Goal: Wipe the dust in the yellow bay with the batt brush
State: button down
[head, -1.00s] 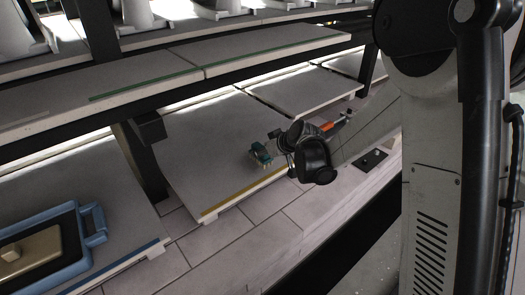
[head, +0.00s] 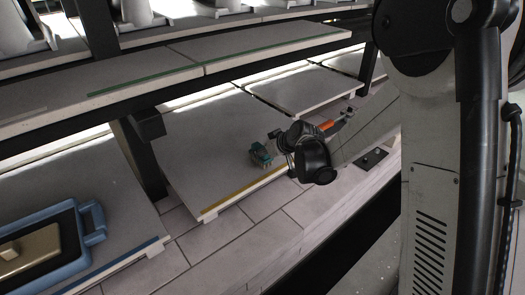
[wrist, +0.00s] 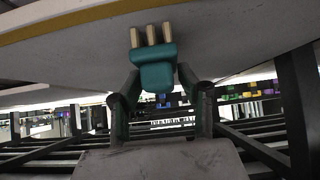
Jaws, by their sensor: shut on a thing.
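The batt brush (head: 261,155) is a small teal block with stubby tan bristles. In the wrist view the brush (wrist: 156,72) sits between the two fingers of my gripper (wrist: 158,78), which is shut on it. In the head view my gripper (head: 271,149) is over the front right part of the yellow bay (head: 205,135), a grey slab with a yellow front stripe. The brush is close to the slab near that stripe; I cannot tell if the bristles touch. In the wrist view the yellow-edged slab (wrist: 70,50) fills the top. I cannot make out dust on it.
A dark post (head: 140,160) stands at the yellow bay's left. A green-striped shelf (head: 260,52) hangs above and behind. A blue-striped slab (head: 110,220) with a blue-framed box (head: 70,240) is at left.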

jog(key=shift+f, duration=0.2)
jog(key=shift+s+a, duration=0.1)
jog(key=shift+a, duration=0.05)
jog(key=shift+s+a+b, duration=0.25)
jog(key=shift+s+a, duration=0.5)
jog(key=shift+a, duration=0.25)
jog(key=shift+s+a+b, duration=0.2)
jog(key=shift+s+a, duration=0.55)
jog(key=shift+a, duration=0.2)
jog(key=shift+d, duration=0.1)
jog(key=shift+w+d, duration=0.8)
jog(key=shift+d, duration=0.2)
jog(key=shift+w+d, duration=0.8)
jog(key=shift+d, duration=0.2)
jog(key=shift+r, duration=0.15)
jog(key=shift+r+p, duration=1.9)
jog(key=shift+r, duration=1.5)
